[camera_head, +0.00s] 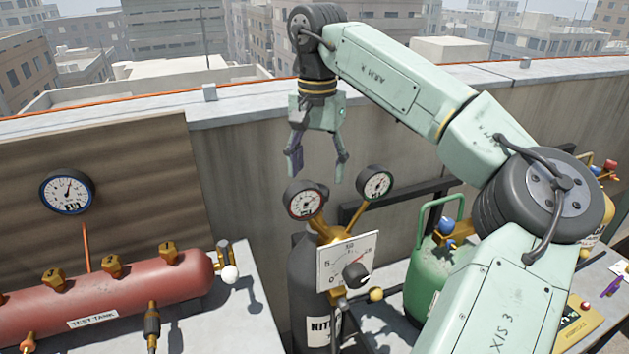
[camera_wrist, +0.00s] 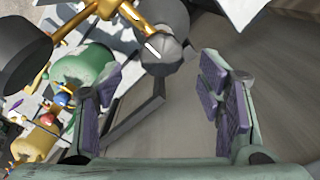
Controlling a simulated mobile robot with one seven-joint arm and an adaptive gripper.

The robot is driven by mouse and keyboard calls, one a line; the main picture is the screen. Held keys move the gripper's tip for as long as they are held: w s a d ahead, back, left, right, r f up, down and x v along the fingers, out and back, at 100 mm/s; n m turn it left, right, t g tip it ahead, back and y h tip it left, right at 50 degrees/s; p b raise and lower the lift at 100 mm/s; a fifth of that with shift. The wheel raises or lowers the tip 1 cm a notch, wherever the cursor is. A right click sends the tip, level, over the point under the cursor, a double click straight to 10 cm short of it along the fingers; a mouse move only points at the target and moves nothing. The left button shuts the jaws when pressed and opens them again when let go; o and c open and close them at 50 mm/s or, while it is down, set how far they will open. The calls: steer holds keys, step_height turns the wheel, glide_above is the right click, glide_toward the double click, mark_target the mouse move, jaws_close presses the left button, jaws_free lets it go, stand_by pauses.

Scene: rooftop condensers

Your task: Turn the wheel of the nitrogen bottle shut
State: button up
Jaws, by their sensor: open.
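The nitrogen bottle (camera_head: 302,285) is a dark grey upright cylinder with a white label partly reading "NIT". It stands in the middle of the head view, behind a square white dial plate (camera_head: 334,262). A dark round knob (camera_head: 355,275) shows in front of that plate; I cannot tell whether it is the bottle's wheel. Brass fittings and two round gauges (camera_head: 305,200) (camera_head: 376,183) sit above the bottle. My gripper (camera_head: 317,165) points down above the gauges, apart from them. It is open and empty, and its purple-padded fingers also show in the wrist view (camera_wrist: 162,100).
A red test tank (camera_head: 110,295) with brass valves lies at left, below a wall gauge (camera_head: 67,192). A green bottle (camera_head: 430,265) stands right of the nitrogen bottle, partly behind my arm; it also shows in the wrist view (camera_wrist: 85,68). A parapet wall (camera_head: 235,165) runs behind.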

steer(key=shift+f, duration=2.1)
steer(key=shift+c, duration=0.2)
steer(key=c, duration=1.1)
